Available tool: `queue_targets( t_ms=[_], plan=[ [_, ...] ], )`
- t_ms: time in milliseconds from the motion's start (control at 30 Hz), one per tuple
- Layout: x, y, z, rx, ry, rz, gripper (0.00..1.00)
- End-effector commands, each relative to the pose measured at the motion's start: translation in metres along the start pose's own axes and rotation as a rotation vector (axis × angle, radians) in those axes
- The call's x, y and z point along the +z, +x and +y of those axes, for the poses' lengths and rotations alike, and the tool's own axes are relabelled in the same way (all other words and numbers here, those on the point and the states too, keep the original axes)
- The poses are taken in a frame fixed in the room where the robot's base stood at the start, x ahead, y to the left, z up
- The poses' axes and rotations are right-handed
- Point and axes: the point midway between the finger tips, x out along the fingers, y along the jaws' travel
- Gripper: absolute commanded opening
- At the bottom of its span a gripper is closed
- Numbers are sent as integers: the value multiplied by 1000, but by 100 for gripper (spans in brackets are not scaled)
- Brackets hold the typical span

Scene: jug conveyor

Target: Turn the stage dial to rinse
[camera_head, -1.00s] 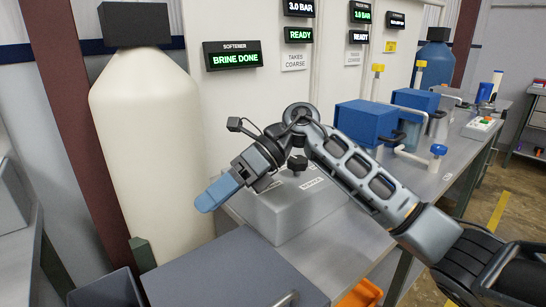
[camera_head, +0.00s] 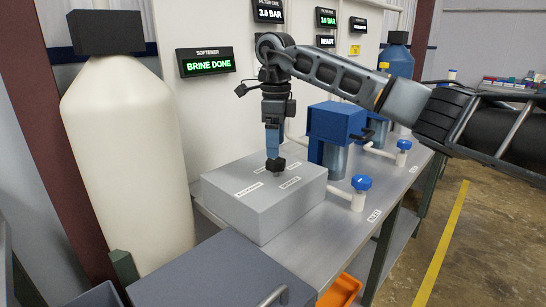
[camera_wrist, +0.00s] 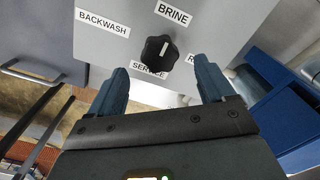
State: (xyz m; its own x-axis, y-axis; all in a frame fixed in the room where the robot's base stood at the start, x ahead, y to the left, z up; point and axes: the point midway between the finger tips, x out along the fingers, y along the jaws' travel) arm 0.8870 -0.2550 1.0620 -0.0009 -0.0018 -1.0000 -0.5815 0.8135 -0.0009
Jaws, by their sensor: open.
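The stage dial is a black ribbed knob (camera_wrist: 159,49) on top of a grey box (camera_head: 262,217). It also shows in the head view (camera_head: 276,165), just below my fingertips. Labels around it read BACKWASH (camera_wrist: 103,23), BRINE (camera_wrist: 173,14) and SERVICE (camera_wrist: 148,68); one at the right, starting with R, is partly hidden by a finger. The knob's white mark appears to point toward BRINE. My gripper (camera_head: 273,150) points down, open, with blue fingers. In the wrist view my gripper (camera_wrist: 162,82) has its fingers spread toward either side of the knob; contact cannot be told.
A softener display (camera_head: 206,62) reads BRINE DONE. A large cream tank (camera_head: 125,155) stands left of the box. A blue housing (camera_head: 335,124) and a blue-handled valve (camera_head: 361,182) stand close on the right. A grey lid-like surface (camera_head: 210,275) lies in front.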

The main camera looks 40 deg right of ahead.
Motion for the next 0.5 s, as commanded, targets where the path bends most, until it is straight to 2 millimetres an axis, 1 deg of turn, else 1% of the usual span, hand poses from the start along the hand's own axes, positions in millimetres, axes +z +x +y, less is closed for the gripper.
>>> queue_targets(
  t_ms=[33, 100, 233, 333, 500],
  plan=[
    [0, 9, 1, 3, 0, 0, 82],
    [0, 20, 1, 4, 0, 0, 82],
    [0, 36, 1, 3, -2, -1, 82],
    [0, 43, 1, 2, -2, -1, 82],
    [0, 47, 1, 1, -2, -2, 82]
  ],
)
